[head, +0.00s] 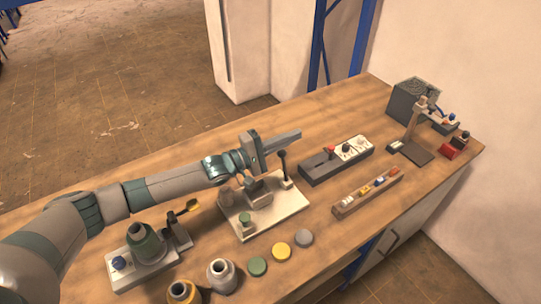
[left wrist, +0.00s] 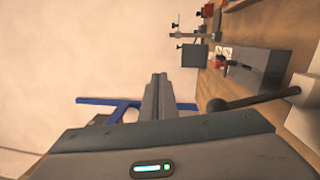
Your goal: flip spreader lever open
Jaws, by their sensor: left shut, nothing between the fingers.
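The lever (head: 285,168) is a dark rod with a round black knob, standing nearly upright at the right end of a white base plate (head: 282,210). In the left wrist view, the lever's knob (left wrist: 217,105) and rod show to the right of the fingers. My left gripper (head: 298,135) is shut and empty, held above the back of the base plate. Its fingertips lie beyond and slightly above the knob, apart from it as far as I can tell. The two fingers (left wrist: 158,92) lie together in the left wrist view. My arm hides part of the plate's back left.
Right of the plate stands a grey box with a red-knobbed lever (head: 335,167), and a wooden tray (head: 350,206) of small coloured parts. Three round discs (head: 281,250) and several thread cones (head: 222,274) lie in front. A dark block (head: 405,105) stands at the far right.

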